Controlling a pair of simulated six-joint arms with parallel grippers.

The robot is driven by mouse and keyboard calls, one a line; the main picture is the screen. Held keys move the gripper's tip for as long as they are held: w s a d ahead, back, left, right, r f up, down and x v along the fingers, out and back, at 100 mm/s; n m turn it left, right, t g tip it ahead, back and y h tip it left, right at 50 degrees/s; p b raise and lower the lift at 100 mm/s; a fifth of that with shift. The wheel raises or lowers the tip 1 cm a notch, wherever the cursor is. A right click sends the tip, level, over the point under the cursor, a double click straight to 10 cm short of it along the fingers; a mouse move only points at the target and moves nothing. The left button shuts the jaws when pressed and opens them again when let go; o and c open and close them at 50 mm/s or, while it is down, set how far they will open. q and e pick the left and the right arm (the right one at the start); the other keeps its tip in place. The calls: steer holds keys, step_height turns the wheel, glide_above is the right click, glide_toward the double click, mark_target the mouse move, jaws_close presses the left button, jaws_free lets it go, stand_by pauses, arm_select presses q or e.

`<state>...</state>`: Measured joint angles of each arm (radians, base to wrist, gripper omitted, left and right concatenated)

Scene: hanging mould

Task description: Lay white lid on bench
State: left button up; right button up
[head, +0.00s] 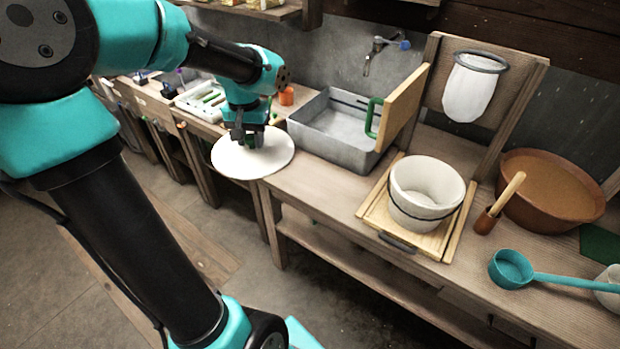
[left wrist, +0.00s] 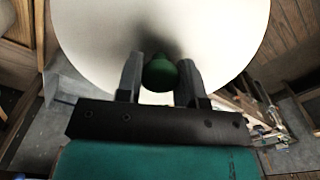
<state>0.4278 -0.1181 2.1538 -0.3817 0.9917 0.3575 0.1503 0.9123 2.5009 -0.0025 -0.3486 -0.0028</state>
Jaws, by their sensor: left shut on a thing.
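The white lid (head: 228,160) is a flat round disc, held level in the head view at the left end of the bench (head: 320,185), partly out past its front edge. My left gripper (head: 247,140) is above the lid's middle, pointing down. In the left wrist view the gripper (left wrist: 160,80) is shut on the lid's green knob (left wrist: 160,73), and the white lid (left wrist: 90,35) fills the top of the picture. I cannot tell whether the lid's underside touches the bench. My right gripper is not in view.
A grey metal sink (head: 335,130) stands just right of the lid. A white bucket (head: 425,195) stands on a wooden rack farther right. A brown bowl (head: 550,185), a wooden-handled tool (head: 500,203) and a teal ladle (head: 515,268) lie beyond. An orange cup (head: 286,96) is behind the lid.

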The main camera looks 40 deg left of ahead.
arm_select(q)
steer(key=w+d+f+m, duration=0.5)
steer(key=d+f+m, duration=0.2)
steer(key=f+m, duration=0.3)
steer(key=w+d+f+m, duration=0.5)
steer(key=d+f+m, duration=0.2)
steer(key=m, duration=1)
step_height(320, 180, down, 3)
steer(key=shift+w+d+r+m, duration=0.15)
steer(key=shift+d+m, duration=0.05)
steer(key=shift+m, duration=0.1)
steer(key=shift+a, duration=0.1)
steer(key=w+a, duration=0.3)
steer(key=w, duration=0.1)
steer(key=w+a+f, duration=0.1)
steer(key=w+a, duration=0.2)
steer(key=a, duration=0.1)
steer(key=w+a, duration=0.3)
steer(key=w, duration=0.1)
steer(key=shift+w+a+f, duration=0.2)
steer(key=shift+w+a, duration=0.15)
steer(key=shift+a, duration=0.05)
steer(key=shift+f, duration=1.8)
steer(key=shift+f, duration=0.1)
steer(key=o, duration=0.9)
